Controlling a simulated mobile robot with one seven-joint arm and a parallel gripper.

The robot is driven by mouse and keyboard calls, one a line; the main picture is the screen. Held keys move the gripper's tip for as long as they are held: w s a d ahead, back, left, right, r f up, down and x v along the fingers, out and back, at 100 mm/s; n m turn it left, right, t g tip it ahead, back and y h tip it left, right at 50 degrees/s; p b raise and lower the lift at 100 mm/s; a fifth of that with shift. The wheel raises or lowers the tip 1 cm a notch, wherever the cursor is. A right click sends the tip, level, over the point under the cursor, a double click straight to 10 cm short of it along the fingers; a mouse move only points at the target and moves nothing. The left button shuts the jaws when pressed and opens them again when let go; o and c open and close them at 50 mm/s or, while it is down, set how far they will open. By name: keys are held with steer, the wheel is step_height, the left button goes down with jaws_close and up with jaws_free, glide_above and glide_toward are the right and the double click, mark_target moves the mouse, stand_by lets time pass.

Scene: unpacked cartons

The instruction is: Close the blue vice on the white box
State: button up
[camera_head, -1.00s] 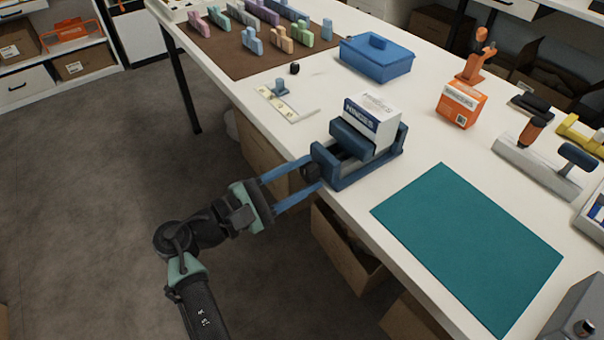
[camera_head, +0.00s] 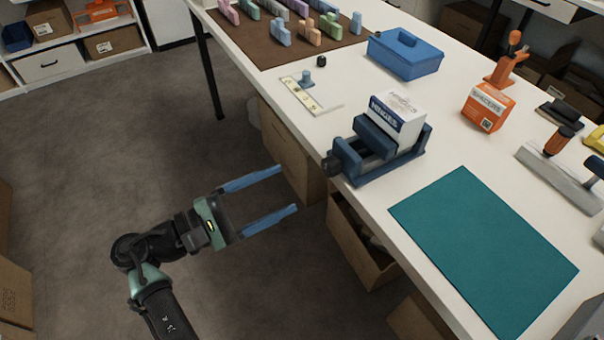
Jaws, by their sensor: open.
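The blue vice (camera_head: 352,172) stands at the near left edge of the white table, its dark round knob (camera_head: 331,166) facing my arm. The white box (camera_head: 399,112), with a dark blue printed band, sits upright between the vice's jaws. The front jaw (camera_head: 374,138) looks close against the box; I cannot tell whether it touches. My gripper (camera_head: 288,189) is open and empty, left of the knob and apart from it, off the table over the floor. Its two long blue fingers point right toward the table.
A teal mat (camera_head: 484,250) lies right of the vice. Open cartons (camera_head: 357,240) stand below the table edge. The floor around my arm is clear.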

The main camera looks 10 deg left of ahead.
steer(key=shift+v, duration=1.55)
